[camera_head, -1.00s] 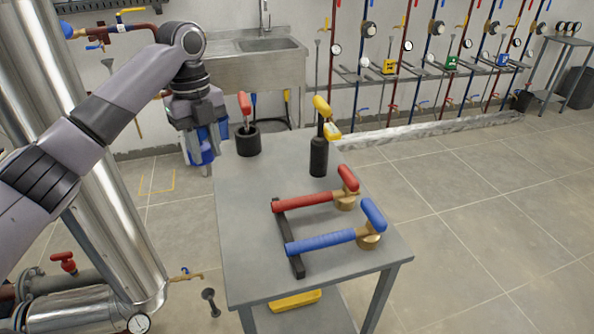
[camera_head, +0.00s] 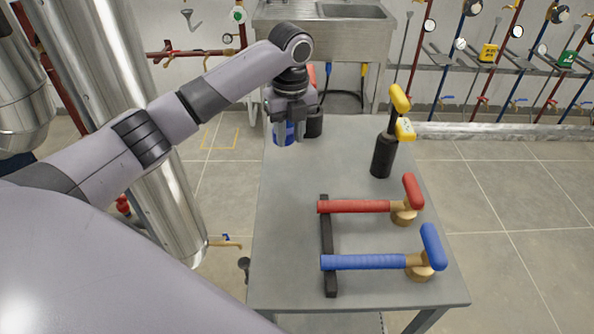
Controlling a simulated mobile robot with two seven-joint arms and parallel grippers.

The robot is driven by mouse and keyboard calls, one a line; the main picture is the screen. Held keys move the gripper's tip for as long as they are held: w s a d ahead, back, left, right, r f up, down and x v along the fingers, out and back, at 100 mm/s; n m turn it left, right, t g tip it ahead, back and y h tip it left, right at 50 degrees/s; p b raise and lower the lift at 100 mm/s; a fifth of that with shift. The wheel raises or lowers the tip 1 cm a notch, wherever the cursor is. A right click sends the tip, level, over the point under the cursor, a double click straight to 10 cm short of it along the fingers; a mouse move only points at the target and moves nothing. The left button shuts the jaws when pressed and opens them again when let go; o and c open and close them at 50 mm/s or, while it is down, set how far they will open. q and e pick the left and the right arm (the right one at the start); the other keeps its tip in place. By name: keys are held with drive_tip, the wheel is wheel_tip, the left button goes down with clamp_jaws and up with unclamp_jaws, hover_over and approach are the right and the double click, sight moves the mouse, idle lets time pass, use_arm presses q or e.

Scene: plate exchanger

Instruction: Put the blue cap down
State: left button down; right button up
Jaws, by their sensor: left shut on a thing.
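My left gripper (camera_head: 292,138) points down at the far left corner of the grey table (camera_head: 290,235). It is shut on the blue cap (camera_head: 281,132), which is partly hidden by the fingers. The cap shows at the table's far left edge; I cannot tell whether it touches the top. A black holder (camera_head: 314,125) with a red-handled tool stands just right of the cap, partly behind the gripper. My right gripper is not in view.
A black holder (camera_head: 383,157) with a yellow-handled tool stands at the back right. A red-handled valve (camera_head: 355,207) and a blue-handled valve (camera_head: 365,262) lie on a black rack (camera_head: 328,235) in front. The table's left middle is clear.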

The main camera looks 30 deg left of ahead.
use_arm(q)
wheel_tip(320, 180, down, 11)
drive_tip(key=shift+f, duration=0.15)
drive_tip(key=c, duration=0.8)
unclamp_jaws()
wheel_tip(320, 180, up, 12)
drive_tip(key=shift+s+d, duration=0.2)
drive_tip(key=shift+d, duration=0.1)
